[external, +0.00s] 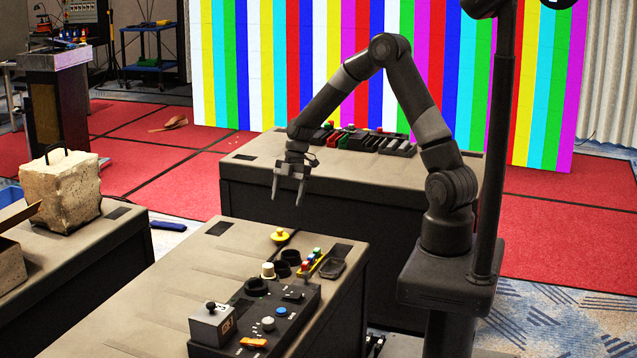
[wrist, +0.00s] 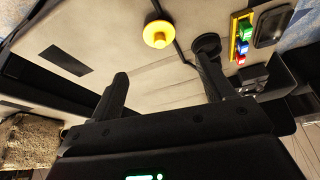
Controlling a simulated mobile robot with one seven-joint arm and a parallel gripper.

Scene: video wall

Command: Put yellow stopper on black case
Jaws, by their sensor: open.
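The yellow stopper (external: 280,235) sits on the near case top towards its far end, a round yellow piece with a knob on top. It also shows in the wrist view (wrist: 157,34), above and between my fingers. The black case (external: 262,318) appears to be the dark control box with knobs and buttons on the same top, though several dark pieces are there. My gripper (external: 287,196) is open and empty, pointing down in the air above and beyond the stopper. Its two fingers (wrist: 163,88) show apart in the wrist view.
Beside the stopper are dark round cups (external: 291,257), a cream cylinder (external: 268,270), a yellow tray of coloured blocks (external: 311,262) and a dark dish (external: 332,268). A stone block (external: 60,188) stands on the left case. Another case with dark items (external: 372,139) stands behind.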

